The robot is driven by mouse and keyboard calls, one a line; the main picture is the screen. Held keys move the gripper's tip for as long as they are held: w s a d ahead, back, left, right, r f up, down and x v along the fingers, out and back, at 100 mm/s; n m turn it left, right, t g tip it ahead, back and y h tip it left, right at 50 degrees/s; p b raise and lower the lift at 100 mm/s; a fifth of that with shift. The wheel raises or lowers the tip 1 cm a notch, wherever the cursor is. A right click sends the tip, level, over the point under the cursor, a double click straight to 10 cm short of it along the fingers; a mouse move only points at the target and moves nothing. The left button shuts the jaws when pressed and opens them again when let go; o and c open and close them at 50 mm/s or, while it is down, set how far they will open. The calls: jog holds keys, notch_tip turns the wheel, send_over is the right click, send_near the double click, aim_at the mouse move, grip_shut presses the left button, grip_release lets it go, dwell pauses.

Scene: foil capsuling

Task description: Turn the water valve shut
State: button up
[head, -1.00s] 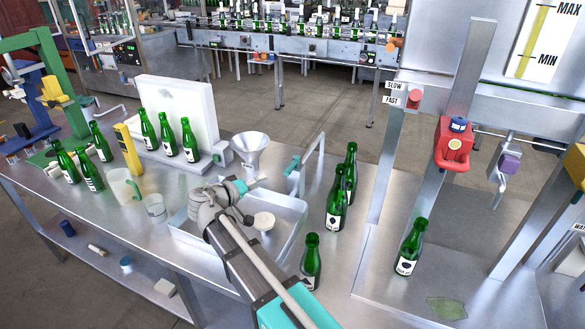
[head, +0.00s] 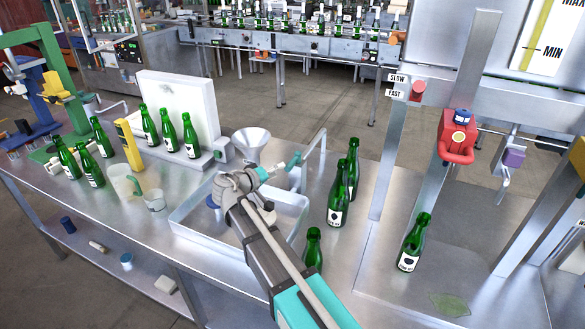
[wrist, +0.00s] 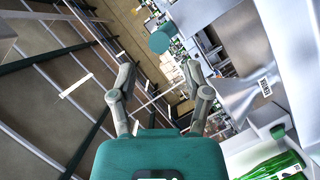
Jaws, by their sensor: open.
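The water valve is a teal handle (head: 294,160) on the grey pipe (head: 316,150) that rises at the sink's back right corner. In the wrist view a round teal piece (wrist: 160,42), which looks like the valve handle, lies ahead of the fingers. My gripper (head: 275,168) is over the back of the sink, just left of the handle. In the wrist view my gripper (wrist: 160,88) has its two fingers spread, with nothing between them. The handle appears beyond the fingertips and apart from them. Whether water runs is too small to tell.
A metal funnel (head: 250,146) stands close behind my gripper. The sink basin (head: 196,240) lies below my arm. Green bottles (head: 338,205) stand right of the sink, one (head: 313,250) close beside my arm.

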aim_at(291, 166)
jog(key=shift+b+x, duration=0.6)
jog(key=shift+x, duration=2.8)
grip_shut()
